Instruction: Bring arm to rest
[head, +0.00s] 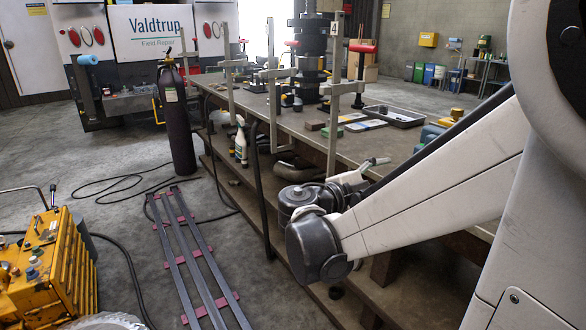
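My arm (430,200) comes in from the right edge in the head view and slants down and left to a dark grey joint (318,250) in front of the workbench's near edge. Above that joint is a second dark joint (308,198). The arm seems to fold back from there, behind its own pale link.
The long workbench (240,100) carries clamps, a dark upright transmission (310,60) and a grey tray (395,115). A dark gas cylinder (177,120), metal rails (190,260), a yellow tool chest (45,270) and hoses stand or lie on the floor at left.

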